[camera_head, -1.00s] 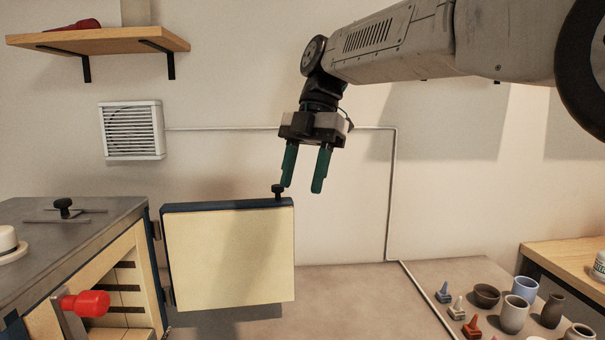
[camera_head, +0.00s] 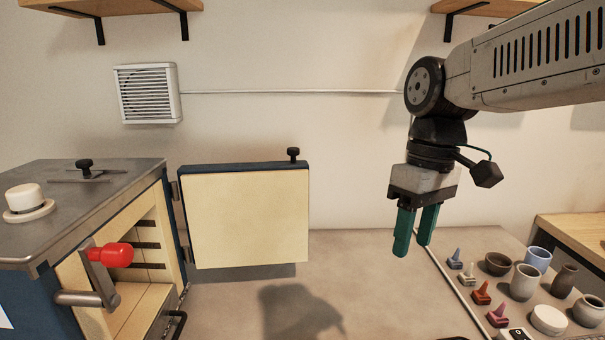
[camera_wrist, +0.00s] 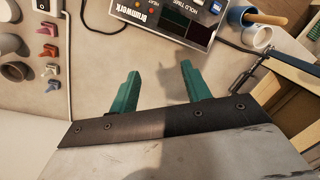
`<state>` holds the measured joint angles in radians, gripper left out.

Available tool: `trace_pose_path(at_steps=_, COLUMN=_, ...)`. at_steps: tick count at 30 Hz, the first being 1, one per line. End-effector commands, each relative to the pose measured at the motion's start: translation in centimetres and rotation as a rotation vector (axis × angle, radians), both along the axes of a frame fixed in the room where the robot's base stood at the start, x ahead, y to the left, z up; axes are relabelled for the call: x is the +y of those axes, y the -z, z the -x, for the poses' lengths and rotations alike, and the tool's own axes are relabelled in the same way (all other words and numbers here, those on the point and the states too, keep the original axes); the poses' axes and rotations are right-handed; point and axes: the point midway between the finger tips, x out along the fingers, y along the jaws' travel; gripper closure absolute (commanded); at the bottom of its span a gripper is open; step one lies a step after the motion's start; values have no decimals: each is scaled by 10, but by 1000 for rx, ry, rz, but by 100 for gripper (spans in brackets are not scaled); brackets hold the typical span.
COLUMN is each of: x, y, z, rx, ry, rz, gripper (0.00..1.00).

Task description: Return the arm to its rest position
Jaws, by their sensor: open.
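My gripper (camera_head: 414,232) has two teal fingers, held apart with nothing between them. In the head view it hangs pointing down, right of the open kiln door and above the table, left of the pottery pieces. In the wrist view the gripper (camera_wrist: 158,90) points toward a control box (camera_wrist: 172,15) with dials and a display. My arm reaches in from the upper right.
A kiln (camera_head: 95,215) stands at left, its door (camera_head: 247,218) swung open to the right. A red-knobbed lever (camera_head: 110,255) sticks out at its front. Cups and bowls (camera_head: 527,282) and small coloured cones (camera_head: 480,293) stand at right. The middle table (camera_head: 350,270) is clear.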

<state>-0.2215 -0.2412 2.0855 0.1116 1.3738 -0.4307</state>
Motion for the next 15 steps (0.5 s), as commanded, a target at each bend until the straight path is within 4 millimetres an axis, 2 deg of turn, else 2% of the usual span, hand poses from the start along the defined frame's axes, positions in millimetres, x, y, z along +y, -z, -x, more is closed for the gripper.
trace_pose_path(at_steps=1, x=-14, y=8, z=18, rx=-12, ry=93, rz=18, gripper=52)
trace_pose_path(at_steps=3, x=-31, y=20, z=39, rx=-27, ry=223, rz=42, gripper=52)
trace_pose_path(at_steps=9, x=-70, y=55, z=99, rx=-82, ry=504, rz=87, gripper=52)
trace_pose_path(at_steps=15, x=-92, y=76, z=141, rx=-131, ry=593, rz=99, gripper=52)
